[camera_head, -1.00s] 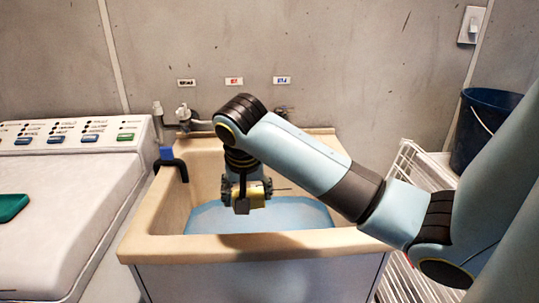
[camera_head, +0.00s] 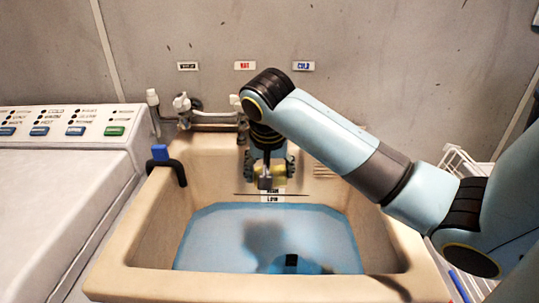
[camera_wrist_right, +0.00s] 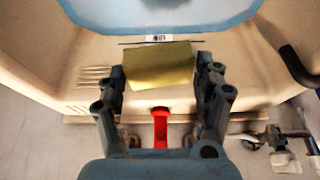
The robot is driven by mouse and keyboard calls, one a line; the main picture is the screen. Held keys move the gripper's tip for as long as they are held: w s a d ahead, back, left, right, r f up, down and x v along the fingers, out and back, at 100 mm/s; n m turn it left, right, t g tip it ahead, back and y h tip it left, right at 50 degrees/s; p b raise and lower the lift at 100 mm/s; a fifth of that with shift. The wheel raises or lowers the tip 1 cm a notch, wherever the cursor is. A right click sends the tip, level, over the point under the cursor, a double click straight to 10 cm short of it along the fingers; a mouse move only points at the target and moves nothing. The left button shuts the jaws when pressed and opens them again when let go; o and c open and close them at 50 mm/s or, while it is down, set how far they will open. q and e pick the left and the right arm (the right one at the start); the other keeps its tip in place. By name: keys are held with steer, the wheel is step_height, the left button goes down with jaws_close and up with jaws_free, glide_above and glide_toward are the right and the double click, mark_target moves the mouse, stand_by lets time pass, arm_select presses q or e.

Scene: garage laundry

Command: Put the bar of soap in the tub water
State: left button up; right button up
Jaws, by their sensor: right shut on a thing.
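The yellow bar of soap (camera_wrist_right: 160,66) is between the fingers of my right gripper (camera_wrist_right: 162,85), which is shut on it. In the head view the soap (camera_head: 266,181) shows partly behind the gripper (camera_head: 267,172), held above the tub near its back wall. The beige tub (camera_head: 115,270) holds blue water (camera_head: 215,235), and the soap is above the water, apart from it. A dark shadow lies on the water below the gripper. My left gripper is not in view.
A tap with pipes (camera_head: 205,120) is on the wall behind the tub. A black hose with a blue clip (camera_head: 172,170) hooks over the tub's left rim. A white washing machine (camera_head: 60,190) stands left. A white wire rack (camera_head: 465,165) is at the right.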

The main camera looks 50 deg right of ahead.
steer(key=f, duration=0.1)
steer(key=f+b, duration=0.1)
steer(key=a+f+b, duration=0.1)
steer(key=shift+s+a+n, duration=0.1)
steer(key=shift+s+n, duration=0.15)
steer(key=shift+n, duration=0.05)
steer(key=a+f+n+y+p, duration=0.1)
steer(key=a+f+n+y, duration=0.1)
steer(key=a+f+n, duration=0.2)
steer(key=a+f+n+y+p, duration=0.1)
steer(key=a+f+n+y, duration=0.1)
steer(key=a+f+n, duration=0.3)
steer(key=a+f+n+y+p, duration=0.1)
steer(key=a+f+n+y, duration=0.2)
steer(key=f+n, duration=0.4)
steer(key=shift+s+a+f+n+p, duration=0.3)
steer(key=shift+a+f+n+p, duration=0.1)
steer(key=shift+a+f, duration=0.25)
arm_select(q)
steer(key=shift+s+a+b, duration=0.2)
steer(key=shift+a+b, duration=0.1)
steer(key=shift+b, duration=0.3)
arm_select(e)
steer(key=shift+f, duration=2.15)
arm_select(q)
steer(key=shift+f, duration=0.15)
arm_select(e)
steer(key=shift+f, duration=0.1)
steer(key=o, duration=1.4)
steer(key=shift+o, duration=0.2)
